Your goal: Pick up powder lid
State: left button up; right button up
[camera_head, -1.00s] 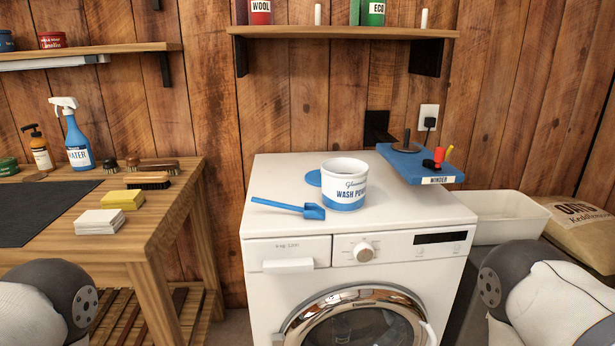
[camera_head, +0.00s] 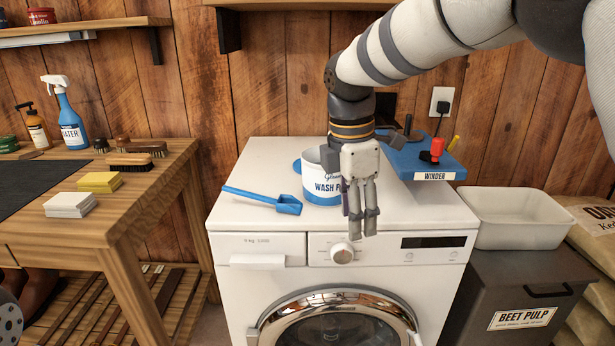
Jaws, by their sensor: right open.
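The powder lid (camera_head: 297,166) is a flat blue disc lying on the washing machine top (camera_head: 255,165). It is mostly hidden behind the left side of the wash powder tub (camera_head: 318,184), a white tub with a blue base band. My right gripper (camera_head: 362,226) points down in front of the tub's right side, near the machine's front edge. Its fingers are open and empty, and they cover part of the tub. My left gripper is not in view; only a bit of my left arm shows at the lower left corner.
A blue scoop (camera_head: 265,200) lies left of the tub. The blue winder (camera_head: 420,160) sits at the machine's right back. A white basin (camera_head: 510,218) stands on the beet pulp bin (camera_head: 525,290) to the right. A wooden bench (camera_head: 115,215) with brushes and bottles stands left.

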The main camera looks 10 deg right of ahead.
aim_at(320, 190)
jog(key=i, duration=1.25)
